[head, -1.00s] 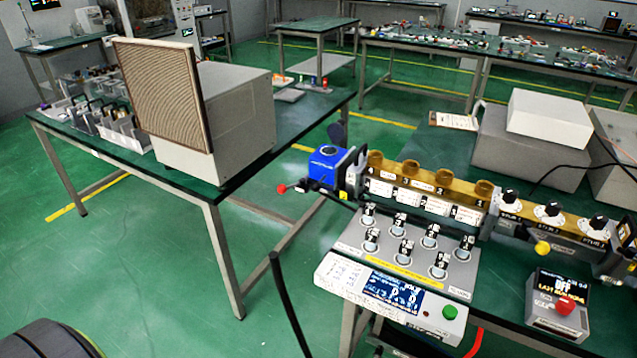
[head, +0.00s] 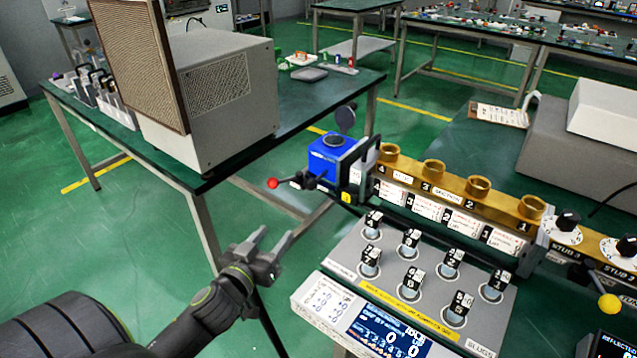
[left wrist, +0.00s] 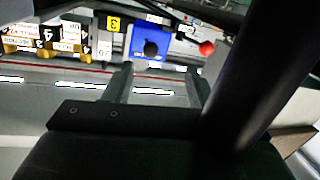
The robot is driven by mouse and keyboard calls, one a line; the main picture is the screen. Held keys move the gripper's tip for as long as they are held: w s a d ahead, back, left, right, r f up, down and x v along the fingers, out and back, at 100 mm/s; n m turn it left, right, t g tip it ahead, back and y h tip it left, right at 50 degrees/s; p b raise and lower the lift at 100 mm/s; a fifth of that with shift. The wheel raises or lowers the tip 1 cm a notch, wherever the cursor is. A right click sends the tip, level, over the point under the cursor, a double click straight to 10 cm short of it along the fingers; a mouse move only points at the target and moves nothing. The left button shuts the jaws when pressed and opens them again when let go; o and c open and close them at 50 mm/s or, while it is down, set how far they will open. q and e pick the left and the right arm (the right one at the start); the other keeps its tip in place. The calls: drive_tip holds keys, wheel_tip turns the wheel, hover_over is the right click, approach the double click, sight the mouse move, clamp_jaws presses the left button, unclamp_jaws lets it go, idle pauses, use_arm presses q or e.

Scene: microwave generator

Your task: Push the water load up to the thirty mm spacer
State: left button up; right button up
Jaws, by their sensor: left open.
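The water load looks to be the blue box (head: 326,158) with a dark round cap, at the left end of the brass waveguide row; a lever with a red ball (head: 273,183) sticks out to its left. The blue box also shows in the left wrist view (left wrist: 152,42). Grey and white upright plates (head: 358,165) stand between the blue box and the brass; I cannot tell which is the thirty mm spacer, nor any gap. My left gripper (head: 273,242) is open and empty, below and left of the blue box, apart from it. My right gripper is out of view.
The brass waveguide (head: 455,183) runs right from the plates. A panel of labelled slugs (head: 425,272) and a display (head: 388,325) stand in front. A large grey cabinet (head: 215,100) stands on the left table. Open floor lies between the tables.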

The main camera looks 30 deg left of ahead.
sight(308, 188)
use_arm(q)
drive_tip(key=shift+t, duration=0.3)
drive_tip(key=w, duration=0.5)
drive_tip(key=w+r+p, duration=0.1)
drive_tip(key=w, duration=0.4)
drive_tip(key=w+a+r+p, duration=0.1)
drive_tip(key=w, duration=0.5)
drive_tip(key=shift+w+a+r, duration=0.1)
drive_tip(key=shift+r, duration=0.15)
drive_tip(key=shift+w, duration=0.65)
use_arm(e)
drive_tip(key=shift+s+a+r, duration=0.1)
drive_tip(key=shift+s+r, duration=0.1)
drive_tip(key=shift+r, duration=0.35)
use_arm(q)
drive_tip(key=shift+c, duration=0.2)
clamp_jaws()
